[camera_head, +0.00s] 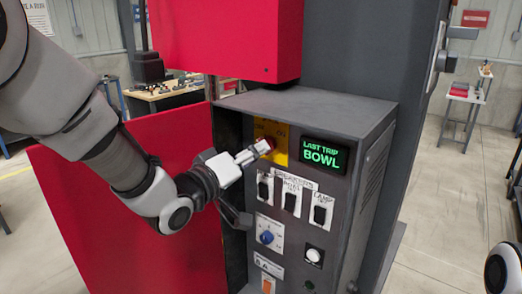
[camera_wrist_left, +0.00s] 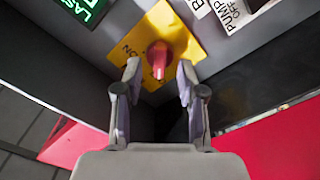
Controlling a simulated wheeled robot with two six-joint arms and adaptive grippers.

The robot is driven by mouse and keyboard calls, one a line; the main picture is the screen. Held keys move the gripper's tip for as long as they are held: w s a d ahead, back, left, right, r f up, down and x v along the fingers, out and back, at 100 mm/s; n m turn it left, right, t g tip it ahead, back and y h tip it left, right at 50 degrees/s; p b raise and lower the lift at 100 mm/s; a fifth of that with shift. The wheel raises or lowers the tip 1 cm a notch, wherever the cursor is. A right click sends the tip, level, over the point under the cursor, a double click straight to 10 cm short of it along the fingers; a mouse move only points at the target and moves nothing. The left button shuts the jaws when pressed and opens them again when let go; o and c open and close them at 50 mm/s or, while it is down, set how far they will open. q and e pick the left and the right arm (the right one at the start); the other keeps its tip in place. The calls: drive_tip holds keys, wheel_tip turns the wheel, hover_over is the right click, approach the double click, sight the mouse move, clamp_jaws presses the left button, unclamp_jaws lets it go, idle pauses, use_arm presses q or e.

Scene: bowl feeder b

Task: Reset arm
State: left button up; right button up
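The control panel (camera_head: 330,215) is a grey box with a yellow plate (camera_head: 281,153) at its upper left. A red knob sits on this plate and shows in the wrist view (camera_wrist_left: 158,58); in the head view the gripper mostly covers it. My left gripper (camera_head: 262,149) points at the knob. In the wrist view its two fingers (camera_wrist_left: 158,76) are apart, one on each side of the knob, with gaps visible; I see no contact. A green-lit display (camera_head: 324,154) reads "LAST TRIP BOWL". My right gripper is out of view.
Below the display are several black breaker switches (camera_head: 291,199), a blue rotary knob (camera_head: 266,237), a round button (camera_head: 314,255) and an orange switch (camera_head: 267,285). A red cabinet (camera_head: 228,38) overhangs above, and an open red door (camera_head: 130,215) stands left, behind my arm.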

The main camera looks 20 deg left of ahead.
use_arm(q)
drive_tip(key=v, duration=0.5)
drive_tip(key=s+f+n+g+y+b, duration=0.15)
drive_tip(key=f+g+b, duration=0.25)
drive_tip(key=f, duration=1.6)
drive_tip(key=s+f+g+y+b, duration=0.1)
drive_tip(key=s+f+g+b, duration=0.25)
drive_tip(key=f, duration=1.65)
drive_tip(key=s+a+f+m+g+y+b, duration=0.1)
drive_tip(key=s+a+f+m+g+y, duration=0.1)
drive_tip(key=s+f, duration=0.9)
drive_tip(key=s+a+f+m+g+y+b, duration=0.1)
drive_tip(key=s+a+f+m+g+b, duration=0.1)
drive_tip(key=s+f+m+g, duration=0.2)
drive_tip(key=s+f+g, duration=0.3)
drive_tip(key=s+f, duration=0.5)
drive_tip(key=shift+a+y+b, duration=0.3)
drive_tip(key=shift+a+y, duration=0.05)
drive_tip(key=shift+a, duration=0.05)
drive_tip(key=shift+w+g, duration=0.15)
drive_tip(key=shift+g, duration=0.1)
